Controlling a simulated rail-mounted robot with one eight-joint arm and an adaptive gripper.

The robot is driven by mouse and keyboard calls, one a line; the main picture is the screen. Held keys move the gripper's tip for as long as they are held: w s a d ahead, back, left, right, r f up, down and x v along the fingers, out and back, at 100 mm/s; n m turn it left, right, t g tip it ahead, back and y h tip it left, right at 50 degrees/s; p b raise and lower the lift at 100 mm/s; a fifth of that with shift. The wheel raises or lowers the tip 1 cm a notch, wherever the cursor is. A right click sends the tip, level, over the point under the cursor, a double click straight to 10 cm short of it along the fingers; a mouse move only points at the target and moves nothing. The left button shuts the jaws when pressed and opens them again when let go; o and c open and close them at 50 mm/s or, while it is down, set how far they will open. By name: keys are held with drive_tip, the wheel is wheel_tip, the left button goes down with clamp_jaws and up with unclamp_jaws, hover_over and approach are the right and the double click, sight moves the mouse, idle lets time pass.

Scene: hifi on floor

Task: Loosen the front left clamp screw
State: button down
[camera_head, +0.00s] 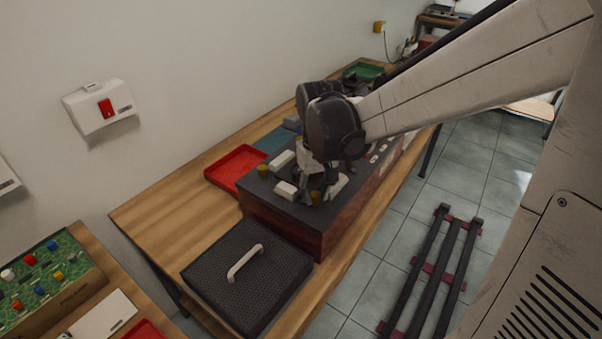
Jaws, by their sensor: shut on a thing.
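The hifi (284,223) stands on the wooden table, with a dark top and reddish-brown sides. Pale blocks lie on its top, one (286,190) beside my gripper and one (282,159) farther back. A brass-coloured clamp screw (316,198) stands at the front left of the top. My gripper (318,190) points down over this corner and is shut on that screw; the fingers partly hide it. Another brass-coloured screw (263,172) stands clear at the back left. My arm hides part of the hifi's far end.
A black perforated cover (215,272) with a pale handle lies in front of the hifi. A red tray (231,163) sits behind its left end. The table (170,222) is bare at the left. A board with coloured knobs (45,285) stands lower left. Dark rails (432,275) lie on the floor.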

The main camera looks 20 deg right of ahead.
drive_tip(key=n, duration=0.6)
drive_tip(key=shift+b, duration=0.4)
drive_tip(key=shift+n, duration=0.4)
drive_tip(key=c, duration=1.5)
unclamp_jaws()
drive_tip(key=shift+c, duration=0.2)
wheel_tip(320, 180, up, 12)
drive_tip(key=m+t, duration=0.3)
drive_tip(key=m, duration=0.1)
approach(316, 194)
drive_tip(key=s+r, duration=0.3)
drive_tip(key=s, duration=0.2)
drive_tip(key=s+f+m+t, duration=0.3)
drive_tip(key=s+t, duration=0.1)
drive_tip(key=s, duration=0.2)
drive_tip(key=shift+f+m, duration=0.25)
drive_tip(key=shift+m, duration=0.15)
